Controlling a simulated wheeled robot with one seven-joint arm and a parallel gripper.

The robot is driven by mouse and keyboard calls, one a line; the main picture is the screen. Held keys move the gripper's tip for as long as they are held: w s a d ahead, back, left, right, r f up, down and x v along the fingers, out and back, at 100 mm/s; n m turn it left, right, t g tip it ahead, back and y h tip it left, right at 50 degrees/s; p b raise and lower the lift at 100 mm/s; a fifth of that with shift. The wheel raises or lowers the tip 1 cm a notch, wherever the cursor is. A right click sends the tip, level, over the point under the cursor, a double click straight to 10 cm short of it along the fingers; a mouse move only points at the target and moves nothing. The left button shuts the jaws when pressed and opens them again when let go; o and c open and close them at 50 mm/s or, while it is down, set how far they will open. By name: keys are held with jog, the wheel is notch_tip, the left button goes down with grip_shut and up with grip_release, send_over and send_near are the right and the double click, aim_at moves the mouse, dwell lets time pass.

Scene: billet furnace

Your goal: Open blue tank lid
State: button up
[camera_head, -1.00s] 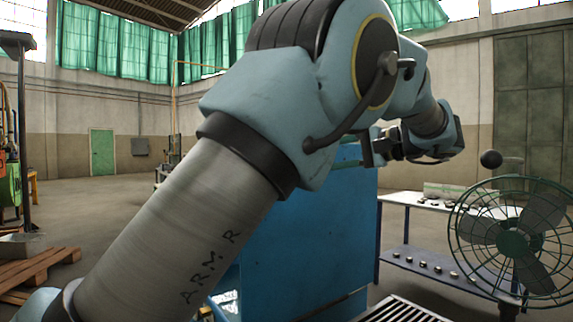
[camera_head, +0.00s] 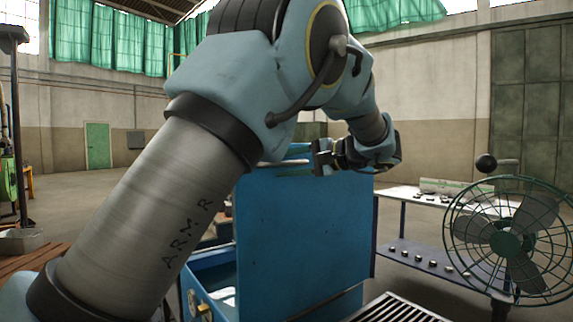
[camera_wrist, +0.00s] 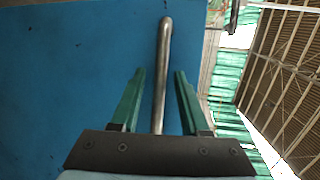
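The blue tank (camera_head: 203,276) stands in front of me in the head view, partly behind my arm. Its blue lid (camera_head: 305,235) stands raised and roughly upright, and the tank's opening shows at its left. My gripper (camera_head: 288,168) is at the lid's upper edge, its fingers pointing left. In the wrist view, the lid's metal handle (camera_wrist: 162,75) runs between the two green fingers of my gripper (camera_wrist: 159,72). The fingers are apart, with a gap on each side of the handle. The blue lid face (camera_wrist: 70,70) fills the left of that view.
A fan (camera_head: 510,240) stands at the right, near a work table (camera_head: 400,205) with small parts on it. A slatted grate (camera_head: 400,308) lies at the bottom. A wooden pallet (camera_head: 40,258) is at the far left. Open floor lies behind on the left.

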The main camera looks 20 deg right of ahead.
grip_shut()
dwell(1.2)
